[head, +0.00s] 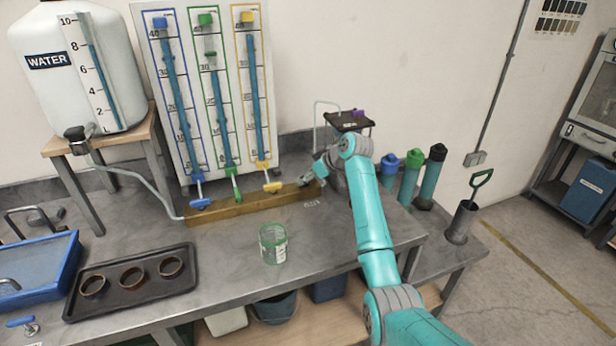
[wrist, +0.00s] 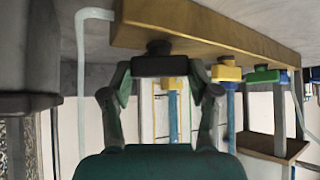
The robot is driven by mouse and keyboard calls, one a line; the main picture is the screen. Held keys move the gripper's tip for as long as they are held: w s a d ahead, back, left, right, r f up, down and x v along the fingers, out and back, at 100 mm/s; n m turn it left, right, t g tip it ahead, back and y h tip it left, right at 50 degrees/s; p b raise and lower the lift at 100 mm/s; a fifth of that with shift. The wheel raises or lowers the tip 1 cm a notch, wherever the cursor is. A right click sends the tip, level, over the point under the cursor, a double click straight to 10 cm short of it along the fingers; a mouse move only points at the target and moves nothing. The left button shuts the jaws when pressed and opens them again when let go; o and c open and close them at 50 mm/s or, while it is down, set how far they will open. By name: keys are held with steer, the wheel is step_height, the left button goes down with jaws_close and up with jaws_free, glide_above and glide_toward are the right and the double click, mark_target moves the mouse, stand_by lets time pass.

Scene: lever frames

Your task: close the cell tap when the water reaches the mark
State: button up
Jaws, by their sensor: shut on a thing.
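My gripper (head: 318,176) is at the right end of the wooden manifold bar (head: 245,206). In the wrist view, which looks upside down, my gripper (wrist: 160,68) is shut on a black tap handle (wrist: 160,64) mounted on the wooden bar (wrist: 210,30). A clear bent tube (head: 326,104) rises beside a black platform (head: 348,121) with a small purple part. The tube also shows in the wrist view (wrist: 81,80). No cell water level or mark can be made out; my arm hides part of that area.
Blue (head: 200,203), green (head: 236,198) and yellow (head: 272,186) taps stand along the bar, below the gauge board (head: 190,90). A glass jar (head: 273,244) and dark tray (head: 140,295) are on the bench. The water tank (head: 30,100) is at left.

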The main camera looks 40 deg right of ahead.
steer(key=shift+a+m+h, duration=0.2)
steer(key=shift+m+h, duration=2.2)
steer(key=shift+m, duration=0.7)
steer(key=o, duration=1.1)
steer(key=shift+o, duration=0.2)
steer(key=v, duration=1.2)
steer(key=shift+a+f, duration=0.1)
